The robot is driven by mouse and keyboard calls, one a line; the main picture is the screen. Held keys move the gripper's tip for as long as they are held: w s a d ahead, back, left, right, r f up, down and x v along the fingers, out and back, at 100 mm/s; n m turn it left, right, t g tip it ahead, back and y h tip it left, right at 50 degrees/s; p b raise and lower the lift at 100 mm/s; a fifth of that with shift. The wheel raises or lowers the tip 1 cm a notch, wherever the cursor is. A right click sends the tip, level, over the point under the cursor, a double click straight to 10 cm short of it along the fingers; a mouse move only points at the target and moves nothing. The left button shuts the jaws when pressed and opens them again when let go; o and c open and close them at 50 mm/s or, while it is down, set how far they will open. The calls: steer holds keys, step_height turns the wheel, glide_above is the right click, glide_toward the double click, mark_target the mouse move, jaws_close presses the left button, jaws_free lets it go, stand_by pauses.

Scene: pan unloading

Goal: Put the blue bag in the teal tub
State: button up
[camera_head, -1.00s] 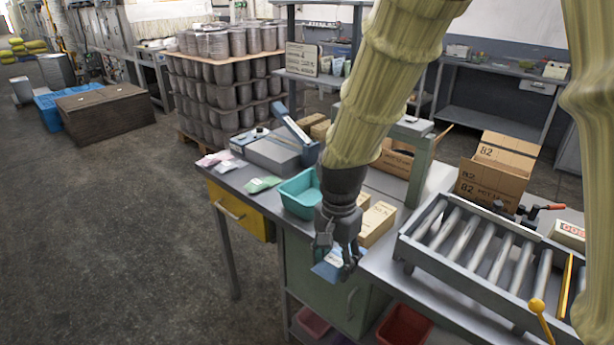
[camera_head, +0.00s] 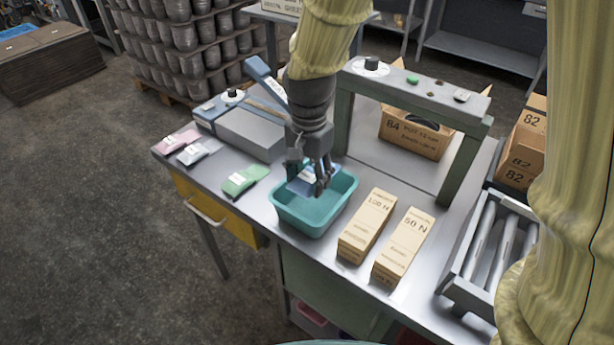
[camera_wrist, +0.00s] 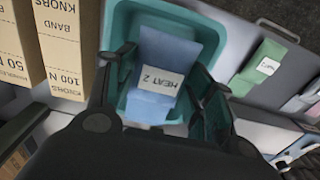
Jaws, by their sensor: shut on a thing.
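The blue bag (camera_wrist: 172,56) has a white label reading "HEAT 2" and is held in my gripper (camera_head: 314,180). In the head view the bag (camera_head: 301,178) shows between the fingers, over the teal tub (camera_head: 318,222). The tub stands on the grey bench, and its wall also shows around the bag in the wrist view (camera_wrist: 122,40). My gripper is shut on the bag and points down over the tub's opening. I cannot tell whether the bag touches the tub floor.
Two cardboard boxes (camera_head: 367,226) stand right of the tub. A green bag (camera_head: 245,180), a white bag (camera_head: 198,152) and a pink bag (camera_head: 177,141) lie to its left. A grey sealing machine (camera_head: 250,133) and a green frame (camera_head: 455,165) stand behind.

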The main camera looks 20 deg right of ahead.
glide_above(308, 213)
step_height(308, 213, down, 5)
steer(key=shift+r+p, duration=0.1)
steer(key=shift+p, duration=0.25)
steer(key=shift+s+f, duration=0.15)
steer(key=shift+f, duration=0.3)
steer(key=shift+f+p, duration=0.35)
steer(key=shift+f, duration=1.5)
steer(key=shift+f, duration=0.1)
steer(key=o, duration=1.1)
steer(key=shift+r+b, duration=0.95)
steer(key=shift+r, duration=5.2)
